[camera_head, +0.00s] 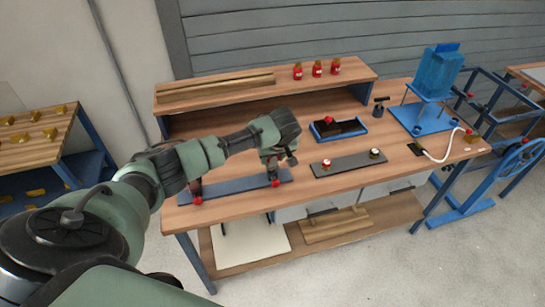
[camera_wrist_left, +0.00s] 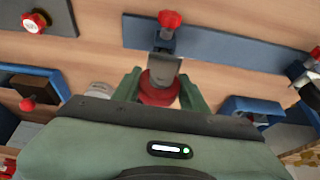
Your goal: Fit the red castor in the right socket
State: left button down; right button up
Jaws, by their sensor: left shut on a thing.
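My left gripper (camera_wrist_left: 158,96) is shut on a round red part, which I take to be the red castor (camera_wrist_left: 157,88). In the wrist view it sits between the two green fingers, with a grey block (camera_wrist_left: 166,66) against it. In the head view the left gripper (camera_head: 272,160) is over the right end of the blue-grey strip (camera_head: 236,191), which has a red knob (camera_head: 276,183) at that end and another red knob (camera_head: 197,200) at its left end. The right socket is mostly hidden, and I cannot tell if the castor is seated. My right gripper is not in view.
A grey plate (camera_head: 349,164) with two round fittings lies to the right. A blue tray (camera_head: 339,130) with a red-topped part stands behind it. Three red bottles (camera_head: 317,69) stand on the rear shelf. A blue stand (camera_head: 421,116) is farther right.

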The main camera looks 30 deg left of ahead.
pick_arm(q)
jog(key=shift+p, duration=0.45)
jog(key=shift+f, duration=0.35)
dwell(0.4)
jog(key=shift+f+b, duration=0.35)
jog(key=shift+f, duration=0.05)
jog(key=shift+f, duration=0.1)
jog(key=shift+p, duration=0.35)
dwell(0.4)
jog(key=shift+f, duration=0.4)
dwell(0.8)
jog(key=shift+c, duration=1.4)
grip_release()
